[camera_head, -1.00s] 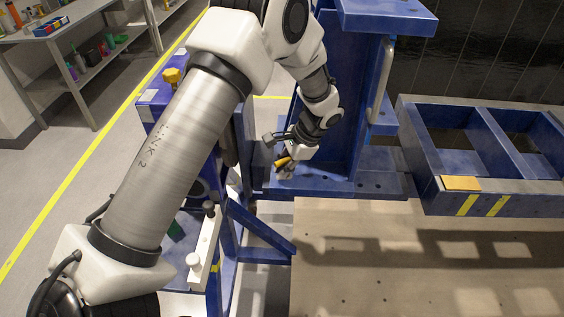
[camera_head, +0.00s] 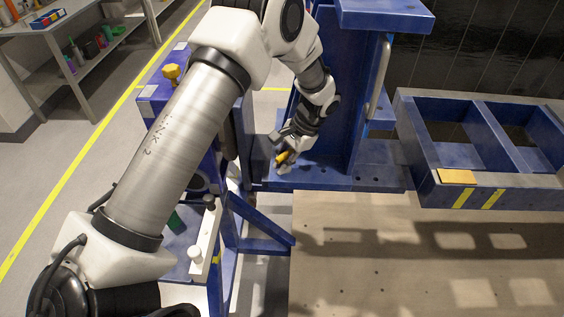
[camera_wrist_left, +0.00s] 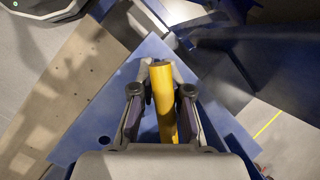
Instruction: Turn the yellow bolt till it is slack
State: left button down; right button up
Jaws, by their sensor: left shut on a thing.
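The yellow bolt (camera_head: 284,157) shows as a small yellow piece at my left gripper (camera_head: 286,158), by the foot of the blue upright frame. In the left wrist view the yellow bolt (camera_wrist_left: 163,100) is a long yellow bar lying between the two fingers of my left gripper (camera_wrist_left: 160,92). The fingers are shut on it, one on each side. The bolt's far end, and what it joins, are hard to make out. My right gripper is not in view.
The blue jig upright (camera_head: 345,110) stands right beside my left gripper. A blue open frame (camera_head: 480,185) lies to the right. A yellow knob (camera_head: 171,73) tops the blue stand at left. The tan plate (camera_head: 400,260) in front is bare.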

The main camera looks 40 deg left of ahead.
pick_arm(q)
jog(key=c, duration=1.2)
grip_release()
jog(key=shift+w+r, duration=0.15)
jog(key=shift+o, duration=0.2)
notch_tip(320, 180, up, 10)
